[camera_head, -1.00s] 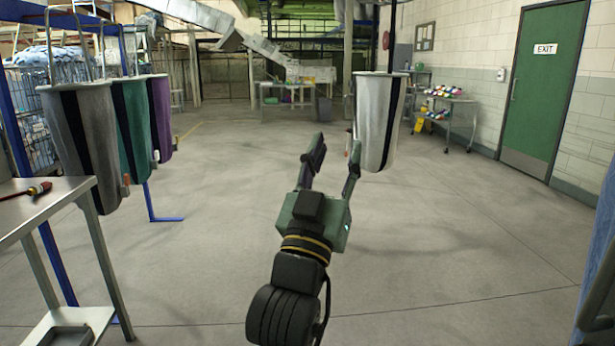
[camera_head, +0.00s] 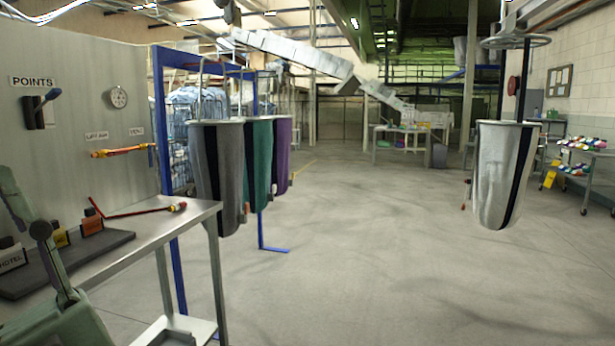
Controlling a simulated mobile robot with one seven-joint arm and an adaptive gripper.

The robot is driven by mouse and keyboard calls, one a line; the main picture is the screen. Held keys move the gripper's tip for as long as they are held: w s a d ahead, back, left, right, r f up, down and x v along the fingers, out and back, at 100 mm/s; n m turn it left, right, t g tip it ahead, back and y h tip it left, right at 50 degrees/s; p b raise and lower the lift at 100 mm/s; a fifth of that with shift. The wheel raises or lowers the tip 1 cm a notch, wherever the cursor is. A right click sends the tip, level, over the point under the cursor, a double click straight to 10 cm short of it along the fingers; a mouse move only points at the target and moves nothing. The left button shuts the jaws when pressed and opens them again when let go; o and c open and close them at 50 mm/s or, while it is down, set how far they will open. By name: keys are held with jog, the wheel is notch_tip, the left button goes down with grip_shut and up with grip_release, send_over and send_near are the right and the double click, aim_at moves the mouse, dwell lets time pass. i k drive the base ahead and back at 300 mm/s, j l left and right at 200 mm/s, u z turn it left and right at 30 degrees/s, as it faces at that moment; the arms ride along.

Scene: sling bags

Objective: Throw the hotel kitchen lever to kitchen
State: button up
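A thin red rod (camera_head: 138,211) with a red and orange end runs right from beside the orange block, over the bench top. It looks like a lever; no kitchen label is readable.
The steel bench (camera_head: 190,213) has a back panel (camera_head: 95,60) with a POINTS switch (camera_head: 40,110), a gauge (camera_head: 118,97) and an orange handle (camera_head: 120,152). Grey, green and purple bags (camera_head: 218,170) hang beyond it. A white bag (camera_head: 500,175) hangs at right. The middle floor is clear.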

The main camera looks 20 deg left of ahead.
aim_at(54, 94)
jog(key=u, duration=1.8)
jog(key=i+l, duration=0.2)
jog(key=i+l+u, duration=0.1)
jog(key=l, duration=0.35)
jog(key=i+l, duration=0.3)
jog(key=i+l+u, duration=0.1)
jog(key=l, duration=0.25)
jog(key=i, duration=0.1)
